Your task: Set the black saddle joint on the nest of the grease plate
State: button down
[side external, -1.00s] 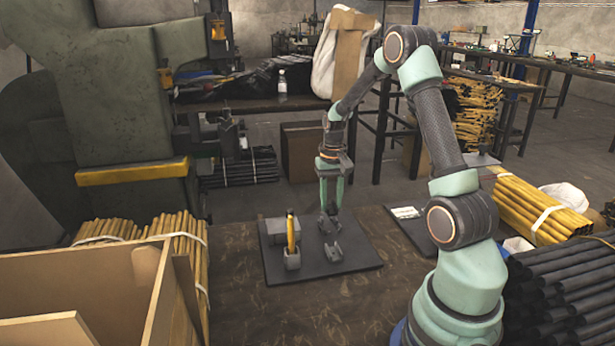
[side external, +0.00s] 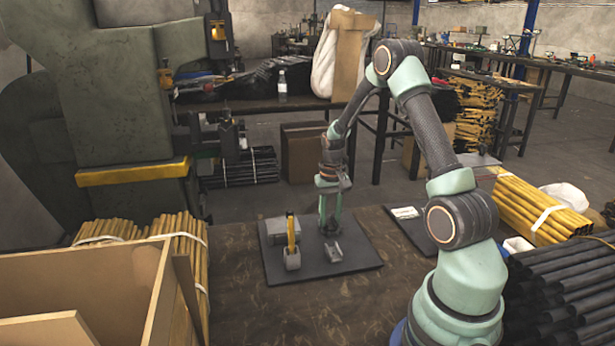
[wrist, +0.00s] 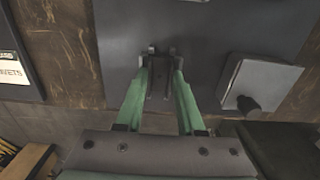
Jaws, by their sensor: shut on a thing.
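The grease plate (side external: 350,267) is a flat dark slab on the brown bench. It also fills the upper middle of the wrist view (wrist: 200,25). My gripper (side external: 330,228) points down at the plate. In the wrist view its green fingers (wrist: 160,72) are shut on a small dark piece, the saddle joint (wrist: 158,84), low over the plate. A small grey forked fitting, which looks like the nest (side external: 333,250), is on the plate just in front of the gripper. Whether the joint touches the nest or the plate cannot be told.
A grey block (side external: 276,229) and a small pot with a yellow-handled tool (side external: 292,247) stand on the plate left of the gripper. The block also shows in the wrist view (wrist: 268,82). A wooden box (side external: 80,290) fills the near left. The plate's front right is clear.

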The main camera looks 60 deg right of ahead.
aim_at(330, 225)
jog(key=shift+s+f, duration=0.1)
jog(key=shift+f, duration=0.75)
jog(key=c, duration=0.5)
grip_release()
notch_tip(330, 225, up, 13)
jog(key=a+r+n+t, duration=0.35)
jog(key=a+r, duration=0.55)
jog(key=a, duration=0.5)
jog(key=s+a+n, duration=0.1)
jog(key=s+a, duration=0.1)
jog(key=a, duration=0.2)
jog(key=s+a+r+n+t, duration=0.1)
jog(key=s+a+n, duration=0.1)
jog(key=a, duration=0.2)
jog(key=s+a+r+n+t, duration=0.1)
jog(key=s+a+n, duration=0.1)
jog(key=a, duration=0.1)
jog(key=shift+s+a+n, duration=0.2)
jog(key=shift+a+n, duration=0.05)
jog(key=shift+a, duration=0.15)
jog(key=shift+r, duration=0.1)
